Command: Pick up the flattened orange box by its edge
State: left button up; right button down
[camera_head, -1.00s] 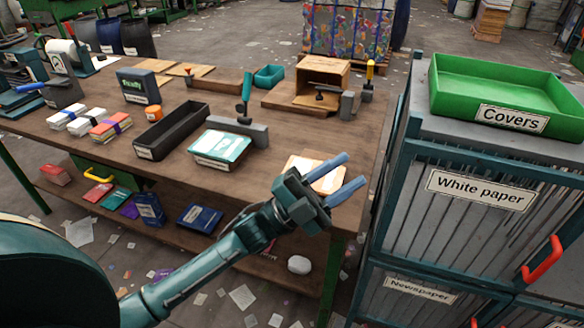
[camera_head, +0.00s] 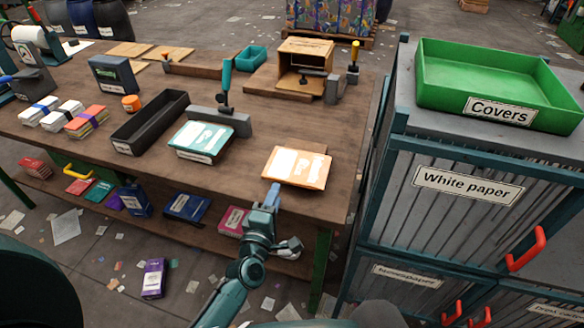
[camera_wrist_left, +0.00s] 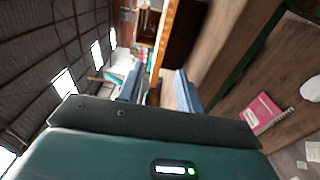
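The flattened orange box (camera_head: 314,172), with a white patch on top, lies flat at the front edge of the workbench in the head view. My left gripper (camera_head: 272,194) is just in front of that edge, at the box's near left side, its fingers stacked one above the other in this view. In the left wrist view the fingers (camera_wrist_left: 160,84) stand apart, with a thin orange strip (camera_wrist_left: 164,40), apparently the box edge, lined up between them. Neither finger clearly touches it. My right gripper is not in view.
The workbench (camera_head: 345,120) also bears a teal-and-white book (camera_head: 203,140), a long black tray (camera_head: 150,122) and a clamp (camera_head: 226,90). To the right stands a cabinet (camera_head: 465,190) with a green tray (camera_head: 490,85) labelled Covers. A lower shelf holds several books.

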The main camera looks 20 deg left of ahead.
aim_at(279, 181)
pick_arm(q)
jog(key=w, duration=0.2)
jog(key=w+b, duration=0.1)
jog(key=w, duration=0.3)
jog(key=shift+w+a+b, duration=0.2)
jog(key=shift+a+b, duration=0.1)
jog(key=shift+b, duration=0.05)
jog(key=shift+r, duration=0.1)
grip_shut()
